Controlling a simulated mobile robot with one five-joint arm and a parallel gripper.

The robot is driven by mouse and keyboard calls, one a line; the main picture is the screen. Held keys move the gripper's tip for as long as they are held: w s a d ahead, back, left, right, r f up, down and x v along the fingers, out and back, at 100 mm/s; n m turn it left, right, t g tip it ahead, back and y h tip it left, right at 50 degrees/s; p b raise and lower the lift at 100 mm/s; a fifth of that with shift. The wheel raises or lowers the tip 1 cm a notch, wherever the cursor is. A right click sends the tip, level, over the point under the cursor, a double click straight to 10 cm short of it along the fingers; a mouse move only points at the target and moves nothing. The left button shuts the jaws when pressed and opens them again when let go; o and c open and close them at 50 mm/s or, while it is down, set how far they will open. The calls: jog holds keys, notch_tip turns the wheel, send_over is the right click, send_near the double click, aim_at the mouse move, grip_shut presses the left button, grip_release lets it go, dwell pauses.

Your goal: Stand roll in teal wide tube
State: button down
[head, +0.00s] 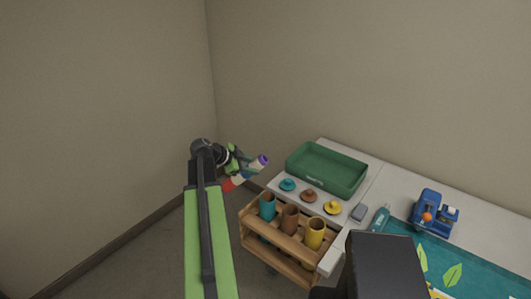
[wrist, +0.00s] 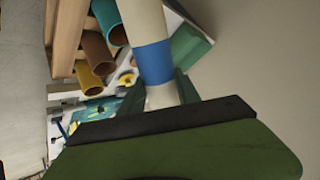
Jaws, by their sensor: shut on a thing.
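My gripper (head: 240,168) is shut on a roll, which it holds in the air left of the wooden rack. In the wrist view the roll (wrist: 153,58) is cream with a blue band, and its far end runs out of the top of the picture. In the head view a purple end (head: 263,160) shows, tilted up to the right. The teal tube (head: 267,206) stands at the left of the rack, open at the top; it also shows in the wrist view (wrist: 109,22). The roll is apart from it. The gripper's fingers partly hide the roll.
The wooden rack (head: 282,241) also holds a brown tube (head: 290,219) and a yellow tube (head: 315,233). Behind it, the table bears teal, brown and yellow knobbed lids (head: 309,196), a green tray (head: 327,168) and a blue device (head: 434,213). Walls stand behind and left.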

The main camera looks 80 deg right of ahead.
aim_at(261, 157)
jog(key=s+r+n+g+h+b, duration=0.1)
jog(key=s+r, duration=0.1)
jog(key=s+r+n+g+h+b, duration=0.1)
jog(key=s+r+n+g+h, duration=0.1)
jog(key=shift+d+r, duration=0.1)
jog(key=shift+r, duration=0.25)
jog(key=r+n+g, duration=0.1)
jog(key=s+r+h+b, duration=0.1)
jog(key=r, duration=0.1)
jog(key=r+n+g+h+b, duration=0.1)
jog(key=r, duration=0.1)
jog(key=shift+s+d+r+n+g, duration=0.1)
jog(key=shift+s+r+n+g, duration=0.1)
jog(key=shift+s+n+g, duration=0.1)
notch_tip(261, 157, down, 25)
jog(key=b, duration=2.5)
jog(key=shift+f, duration=0.1)
jog(key=c, duration=0.8)
grip_release()
jog(key=shift+o, duration=0.4)
jog(key=o, duration=0.7)
jog(key=shift+w, duration=0.1)
